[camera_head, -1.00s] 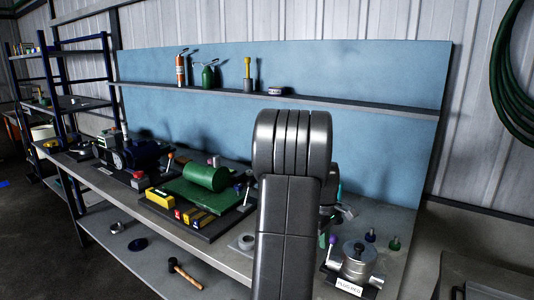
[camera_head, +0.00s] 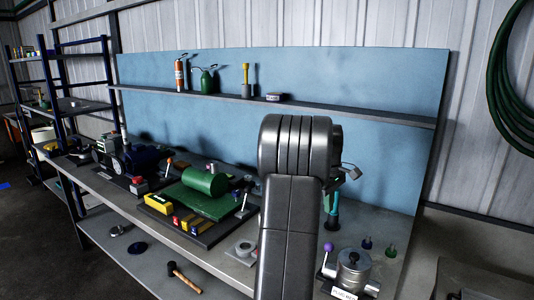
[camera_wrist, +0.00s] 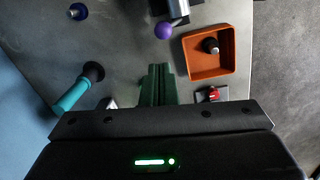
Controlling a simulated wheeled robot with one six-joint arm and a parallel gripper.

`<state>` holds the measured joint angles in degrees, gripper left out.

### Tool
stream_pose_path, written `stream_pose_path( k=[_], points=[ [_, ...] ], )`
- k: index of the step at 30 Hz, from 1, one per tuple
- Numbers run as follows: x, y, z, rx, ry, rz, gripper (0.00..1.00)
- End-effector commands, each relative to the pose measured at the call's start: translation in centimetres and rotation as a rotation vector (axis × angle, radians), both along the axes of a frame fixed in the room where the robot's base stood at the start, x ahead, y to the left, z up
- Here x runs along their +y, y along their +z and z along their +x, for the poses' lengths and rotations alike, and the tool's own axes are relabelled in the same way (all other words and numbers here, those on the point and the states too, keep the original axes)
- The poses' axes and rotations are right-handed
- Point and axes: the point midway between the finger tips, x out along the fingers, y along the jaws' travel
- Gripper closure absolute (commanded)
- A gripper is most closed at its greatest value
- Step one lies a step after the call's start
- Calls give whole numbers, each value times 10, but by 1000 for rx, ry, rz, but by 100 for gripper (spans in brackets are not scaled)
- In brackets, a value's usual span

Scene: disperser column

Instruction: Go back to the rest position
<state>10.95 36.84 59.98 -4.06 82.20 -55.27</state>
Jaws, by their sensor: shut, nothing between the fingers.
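My gripper shows in the wrist view as a pair of narrow dark green fingers (camera_wrist: 157,84), which stand together above the bench with nothing between them. In the head view my dark grey arm rises in front of the bench and hides the fingers. The wrist part of my arm peeks out to the right of the upper link. Below the gripper, the wrist view shows the grey bench top (camera_wrist: 125,50), a teal-handled tool (camera_wrist: 75,95) to the left and an orange tray (camera_wrist: 217,66) with a dark knobbed piece in it to the right.
A silver cylindrical device (camera_head: 354,271) with a purple ball knob (camera_head: 328,246) stands at the bench's right end. The teal tool (camera_head: 333,205) stands behind it. A green cylinder (camera_head: 204,181) on its base is left of my arm. A shelf (camera_head: 300,107) crosses the blue back panel.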

Motion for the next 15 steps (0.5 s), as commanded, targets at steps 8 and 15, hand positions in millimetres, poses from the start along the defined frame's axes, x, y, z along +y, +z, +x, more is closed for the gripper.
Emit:
stream_pose_path(
  k=[8, 15],
  points=[
    [7, -28, -13, 4, 2, 1, 100],
    [15, -66, -29, 5, 2, 1, 100]
  ],
)
